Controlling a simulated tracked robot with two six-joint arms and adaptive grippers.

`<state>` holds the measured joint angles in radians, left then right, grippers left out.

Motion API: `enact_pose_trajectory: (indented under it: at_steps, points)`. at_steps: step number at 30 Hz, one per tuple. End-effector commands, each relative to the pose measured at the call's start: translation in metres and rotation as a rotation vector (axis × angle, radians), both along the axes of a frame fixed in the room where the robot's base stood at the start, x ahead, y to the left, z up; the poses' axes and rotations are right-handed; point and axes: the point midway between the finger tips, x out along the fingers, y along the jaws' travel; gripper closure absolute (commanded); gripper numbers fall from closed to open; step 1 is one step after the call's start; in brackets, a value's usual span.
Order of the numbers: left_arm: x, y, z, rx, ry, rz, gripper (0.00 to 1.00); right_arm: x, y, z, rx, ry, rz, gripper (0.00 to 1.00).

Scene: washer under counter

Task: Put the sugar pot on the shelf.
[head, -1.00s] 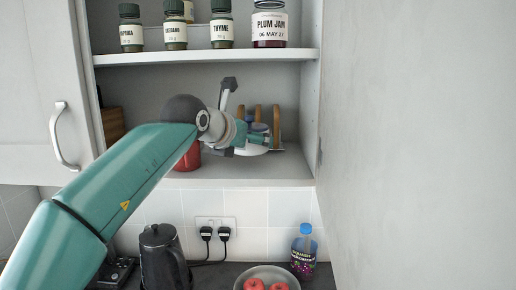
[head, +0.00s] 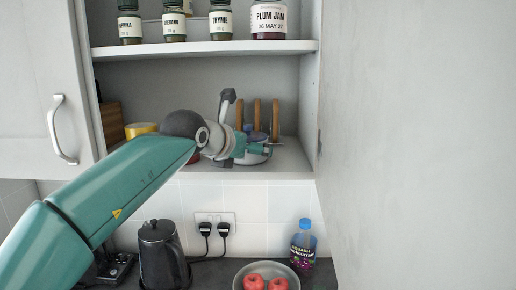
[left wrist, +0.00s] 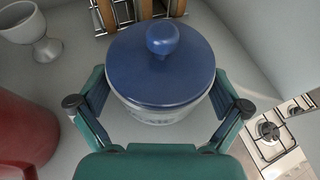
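The sugar pot, with a blue knobbed lid (left wrist: 160,68) and a pale body (left wrist: 158,115), fills the middle of the left wrist view. My left gripper (left wrist: 160,95) has one finger on each side of it, close to the body. The lid overhangs the body, so I cannot tell whether the fingers press on it. In the head view my left gripper (head: 254,150) reaches into the cupboard over the lower shelf (head: 240,172), in front of the pot, which is mostly hidden there. My right gripper is not in view.
A wooden-pegged rack (head: 276,120) stands behind the pot. In the left wrist view a red vessel (left wrist: 22,128) and a white egg cup (left wrist: 40,35) stand to its left. A yellow item (head: 140,130) is further left. The cupboard's right wall (head: 309,115) is near.

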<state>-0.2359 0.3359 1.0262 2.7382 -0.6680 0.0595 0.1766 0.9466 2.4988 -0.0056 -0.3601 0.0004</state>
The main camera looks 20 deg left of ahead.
Motion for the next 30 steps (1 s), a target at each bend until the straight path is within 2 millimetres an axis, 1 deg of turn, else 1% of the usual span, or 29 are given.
enact_pose_trajectory:
  at_steps: [5, 8, 11, 21, 25, 30]
  points:
    - [0.000, 0.000, 0.004, 0.000, -0.001, -0.001, 0.00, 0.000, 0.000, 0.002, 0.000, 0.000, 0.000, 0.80]
    - [-0.007, 0.000, 0.006, -0.001, -0.003, -0.001, 0.00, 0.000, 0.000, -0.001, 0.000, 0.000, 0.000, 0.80]
    - [-0.020, 0.001, 0.012, -0.001, -0.004, -0.002, 0.00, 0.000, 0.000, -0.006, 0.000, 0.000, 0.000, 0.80]
    - [-0.082, 0.008, 0.038, -0.001, -0.004, -0.002, 0.00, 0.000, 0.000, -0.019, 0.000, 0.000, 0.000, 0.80]
    - [-0.099, 0.010, 0.045, -0.001, -0.002, -0.001, 0.00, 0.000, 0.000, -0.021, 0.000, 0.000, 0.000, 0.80]
    - [-0.109, 0.011, 0.050, 0.000, -0.001, 0.000, 0.00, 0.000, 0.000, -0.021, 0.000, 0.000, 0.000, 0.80]
